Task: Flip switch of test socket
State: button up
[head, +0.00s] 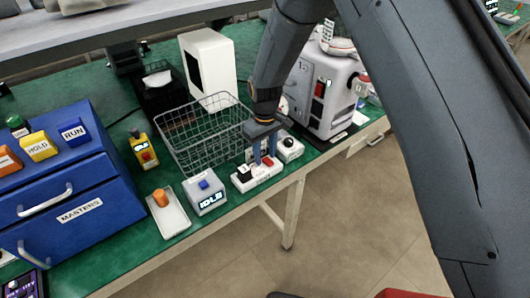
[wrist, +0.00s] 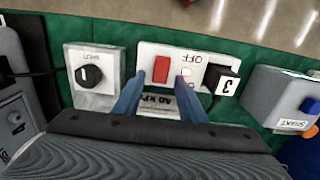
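The test socket (head: 262,179) is a white block near the front edge of the green bench. In the wrist view the test socket (wrist: 203,51) has a red rocker switch (wrist: 161,69), upside-down OFF lettering and a black plug marked 3 (wrist: 222,80). The red switch also shows in the head view (head: 267,160). My gripper (head: 264,157) is over the socket, pointing down. In the wrist view my gripper (wrist: 178,76) is open and empty, its blue fingers apart with the switch between them, nearer the left finger. I cannot tell whether the fingertips touch the socket.
A box with a black knob (wrist: 89,75) stands close beside the socket; a grey box with a blue button (head: 204,195) is on its other side. A wire basket (head: 205,140) stands behind. A white tray (head: 174,222) holds an orange cylinder (head: 160,197). A large grey machine (head: 325,95) stands right.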

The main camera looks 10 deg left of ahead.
grip_shut()
jog(key=shift+s+d+f+t+y+b, duration=0.15)
jog(key=shift+d+t+y+b, duration=0.1)
jog(key=shift+t+y+b, duration=0.5)
jog(key=b, duration=0.3)
jog(key=shift+y, duration=0.35)
jog(key=shift+s+d+r+t+b, duration=0.15)
jog(key=shift+r+t+b, duration=0.15)
jog(key=shift+b, duration=0.85)
grip_release()
